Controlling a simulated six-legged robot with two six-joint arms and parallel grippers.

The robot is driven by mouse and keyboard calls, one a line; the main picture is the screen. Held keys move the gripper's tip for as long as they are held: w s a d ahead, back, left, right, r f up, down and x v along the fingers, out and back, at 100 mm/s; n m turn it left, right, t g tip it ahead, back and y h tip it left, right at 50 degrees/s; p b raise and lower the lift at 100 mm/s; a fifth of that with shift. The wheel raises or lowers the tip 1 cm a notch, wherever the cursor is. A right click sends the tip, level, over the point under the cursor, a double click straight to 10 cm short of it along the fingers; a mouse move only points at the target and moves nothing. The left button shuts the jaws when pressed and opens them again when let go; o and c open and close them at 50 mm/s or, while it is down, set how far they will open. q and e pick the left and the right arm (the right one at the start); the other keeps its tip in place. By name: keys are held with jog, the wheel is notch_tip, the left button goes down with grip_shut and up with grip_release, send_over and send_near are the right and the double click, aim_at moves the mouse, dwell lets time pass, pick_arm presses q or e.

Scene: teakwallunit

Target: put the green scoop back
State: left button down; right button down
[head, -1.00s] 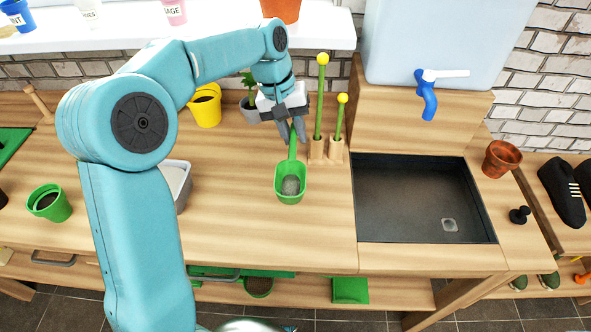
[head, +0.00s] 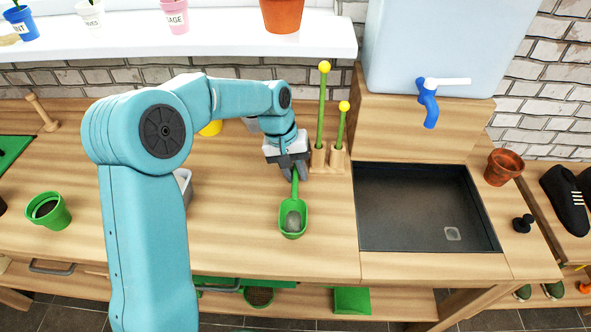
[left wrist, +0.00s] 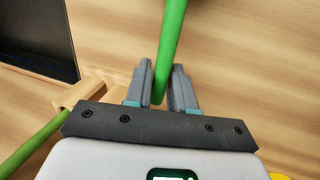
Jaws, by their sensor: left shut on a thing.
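My left gripper (head: 294,174) is shut on the handle of the green scoop (head: 293,219). The scoop's bowl points toward the front edge of the worktop and has something grey in it. I cannot tell whether the bowl touches the wood. In the left wrist view the green handle (left wrist: 172,40) runs between the two fingers (left wrist: 162,68), and the bowl is out of the picture. My right gripper does not show.
A wooden holder (head: 319,160) with yellow-tipped green sticks stands close right of the gripper. The dark sink (head: 420,210) is further right. A white container (head: 184,181) is partly hidden behind my arm. Worktop in front of the scoop is clear.

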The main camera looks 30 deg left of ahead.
pick_arm(q)
jog(key=c, duration=1)
grip_release()
jog(key=shift+o, duration=0.2)
jog(key=shift+r, duration=0.15)
jog(key=p+v, duration=0.1)
jog(key=v, duration=1.1)
